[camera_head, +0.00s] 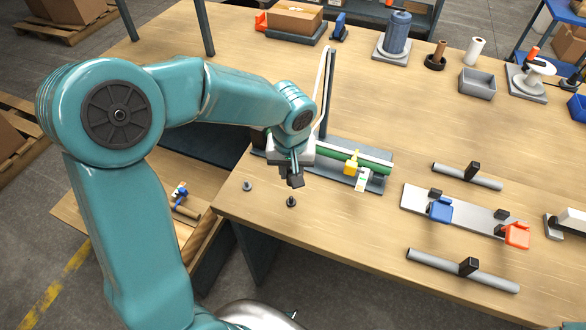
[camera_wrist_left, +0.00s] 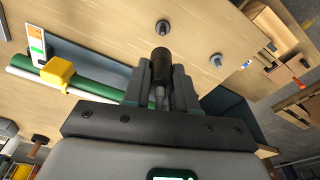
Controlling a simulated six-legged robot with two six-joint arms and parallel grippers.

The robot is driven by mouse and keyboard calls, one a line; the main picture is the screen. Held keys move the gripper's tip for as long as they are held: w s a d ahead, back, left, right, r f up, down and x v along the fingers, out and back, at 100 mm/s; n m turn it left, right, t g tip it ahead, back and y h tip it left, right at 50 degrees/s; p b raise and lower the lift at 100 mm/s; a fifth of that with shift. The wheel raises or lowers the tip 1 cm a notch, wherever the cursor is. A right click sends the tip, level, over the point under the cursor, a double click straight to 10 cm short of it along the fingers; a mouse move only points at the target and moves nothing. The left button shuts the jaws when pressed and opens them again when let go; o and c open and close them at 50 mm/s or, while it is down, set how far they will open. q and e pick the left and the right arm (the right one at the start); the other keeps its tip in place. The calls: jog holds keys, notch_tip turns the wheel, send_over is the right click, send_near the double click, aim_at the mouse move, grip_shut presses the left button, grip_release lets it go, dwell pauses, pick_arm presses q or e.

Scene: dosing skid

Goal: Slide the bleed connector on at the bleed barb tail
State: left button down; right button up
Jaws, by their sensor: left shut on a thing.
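My left gripper (camera_head: 294,181) is shut on a dark cylindrical piece (camera_wrist_left: 161,62), which looks like the bleed connector. In the left wrist view the piece sits upright in the picture between the two fingers (camera_wrist_left: 160,88), with a grey part below its black end. The gripper is over the bench near its front left edge. Two small pegs with round bases stand on the bench close by: one dark (camera_head: 291,202) and one greyer (camera_head: 248,186). I cannot tell which part is the bleed barb tail. My right gripper is not in view.
A green tube (camera_head: 376,165) with a yellow valve piece (camera_head: 352,162) lies on a grey plate (camera_head: 377,186) right of the gripper. A light plate (camera_head: 468,217) carries a blue clamp (camera_head: 440,210) and an orange clamp (camera_head: 516,235). Bench front between is clear.

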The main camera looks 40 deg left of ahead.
pick_arm(q)
notch_tip(320, 180, down, 5)
jog(key=b, duration=0.4)
jog(key=shift+r, duration=0.1)
jog(key=shift+a+f+b, duration=0.15)
jog(key=shift+f+b, duration=0.2)
jog(key=shift+b, duration=0.05)
jog(key=shift+b, duration=0.45)
dwell(1.1)
jog(key=shift+f+b, duration=1.6)
jog(key=shift+b, duration=0.1)
jog(key=c, duration=0.8)
grip_release()
